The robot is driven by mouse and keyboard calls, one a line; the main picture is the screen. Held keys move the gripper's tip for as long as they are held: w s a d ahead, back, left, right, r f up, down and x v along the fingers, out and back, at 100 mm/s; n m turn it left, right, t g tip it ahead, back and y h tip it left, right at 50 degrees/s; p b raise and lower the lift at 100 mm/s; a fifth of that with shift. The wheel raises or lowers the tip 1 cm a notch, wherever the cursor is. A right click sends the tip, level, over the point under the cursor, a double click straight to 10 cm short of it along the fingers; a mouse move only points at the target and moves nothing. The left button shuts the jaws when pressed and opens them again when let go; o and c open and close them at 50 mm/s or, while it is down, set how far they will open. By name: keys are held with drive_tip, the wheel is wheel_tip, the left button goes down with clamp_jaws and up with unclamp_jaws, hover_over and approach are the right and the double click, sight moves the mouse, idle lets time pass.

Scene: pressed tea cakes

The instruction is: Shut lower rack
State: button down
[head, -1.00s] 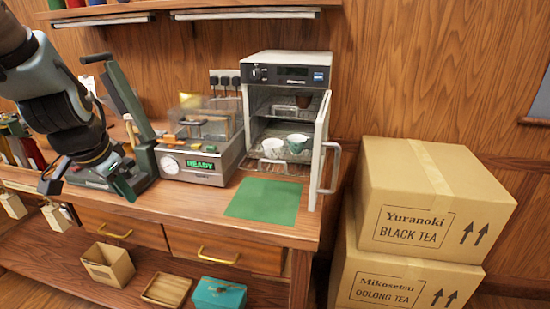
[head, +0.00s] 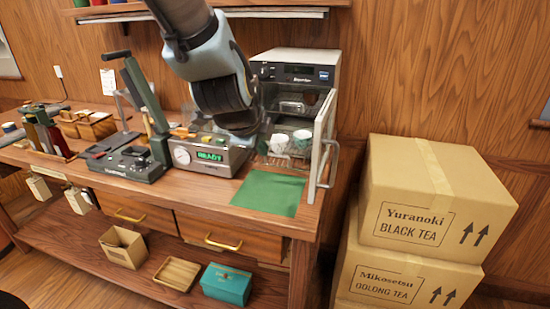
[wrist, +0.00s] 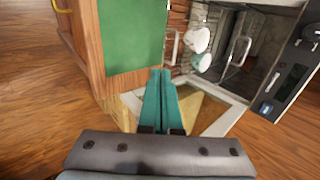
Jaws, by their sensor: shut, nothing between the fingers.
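The white cabinet (head: 292,55) stands on the bench with its glass door (head: 325,135) swung open to the right. Touch cannot be told. In the head view my arm hides the fingers.
A green mat (head: 268,193) lies on the bench before the cabinet. A machine with a green display (head: 210,156) and a lever press (head: 128,163) stand left. Cartons (head: 430,205) are stacked to the right. The open door (wrist: 230,115) borders my gripper's space.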

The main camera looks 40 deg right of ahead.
drive_tip(key=w+d+r+b+x, duration=0.1)
drive_tip(key=b+x, duration=0.1)
drive_tip(key=x, duration=0.9)
drive_tip(key=shift+w+d, duration=0.15)
drive_tip(key=shift+d, duration=0.25)
drive_tip(key=shift+r, duration=0.15)
drive_tip(key=p, duration=0.2)
hover_over(289, 143)
drive_tip(key=shift+s+a, duration=0.2)
drive_tip(key=shift+w+d, duration=0.25)
drive_tip(key=shift+d, duration=0.1)
drive_tip(key=shift+r, duration=0.1)
